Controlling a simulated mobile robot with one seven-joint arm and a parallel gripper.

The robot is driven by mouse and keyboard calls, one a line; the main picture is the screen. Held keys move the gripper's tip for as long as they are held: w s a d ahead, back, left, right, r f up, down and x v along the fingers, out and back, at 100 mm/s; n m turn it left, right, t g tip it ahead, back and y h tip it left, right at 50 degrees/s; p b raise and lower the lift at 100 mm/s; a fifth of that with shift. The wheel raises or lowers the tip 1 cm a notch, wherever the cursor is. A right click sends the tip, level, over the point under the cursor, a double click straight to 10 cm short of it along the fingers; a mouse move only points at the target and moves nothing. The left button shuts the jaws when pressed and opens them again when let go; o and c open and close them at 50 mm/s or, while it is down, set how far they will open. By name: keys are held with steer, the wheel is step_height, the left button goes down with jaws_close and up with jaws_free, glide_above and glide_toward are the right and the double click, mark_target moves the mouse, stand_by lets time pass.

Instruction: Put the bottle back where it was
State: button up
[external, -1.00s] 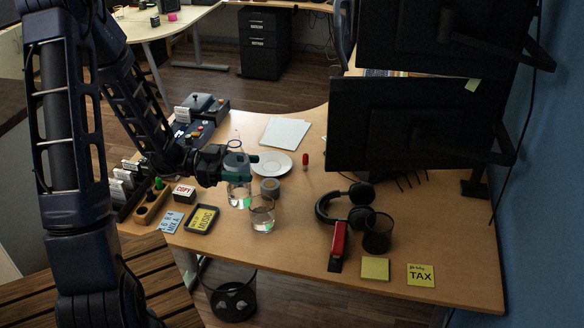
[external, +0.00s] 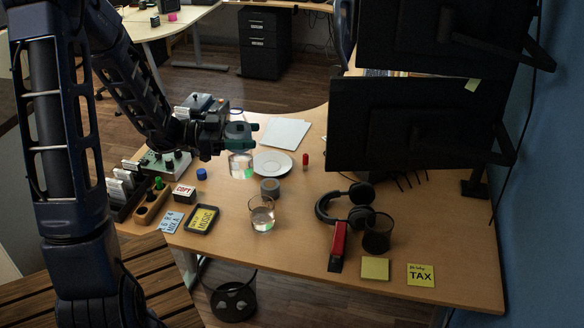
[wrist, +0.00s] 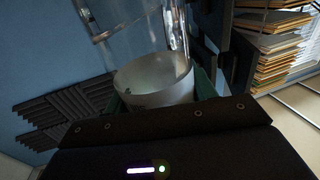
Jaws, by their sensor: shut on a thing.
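A clear bottle (external: 241,166) with some water low in it is upright between the fingers of my gripper (external: 240,136), left of the white plate. My gripper is shut on it; whether its base touches the desk I cannot tell. In the wrist view the clear bottle (wrist: 153,80) fills the space in front of the gripper, with its pale round part near the fingers. A drinking glass (external: 262,216) with a little water stands nearer the desk's front edge, apart from the bottle.
A white plate (external: 272,164), a grey roll (external: 270,188) and a small blue cap (external: 201,173) lie near the bottle. Papers (external: 286,133) lie behind it. A COPY stamp box (external: 184,193) and black tray (external: 202,219) are at front left. Headphones (external: 345,202) and monitors are at right.

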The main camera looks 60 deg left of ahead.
steer(key=w+a+n+g+y, duration=0.1)
steer(key=w+a+n+y, duration=0.35)
steer(key=a, duration=0.95)
steer(key=w+a+n+g+y, duration=0.1)
steer(key=w+a+n+y, duration=0.1)
steer(key=a+n+y, duration=0.7)
steer(key=w+a+n+y, duration=0.3)
steer(key=a+y, duration=0.6)
steer(key=a, duration=0.9)
step_height(320, 180, down, 25)
steer(key=m, duration=0.1)
steer(key=shift+w+d, duration=0.25)
steer(key=shift+w, duration=0.1)
steer(key=shift+f, duration=0.15)
steer(key=o, duration=1.2)
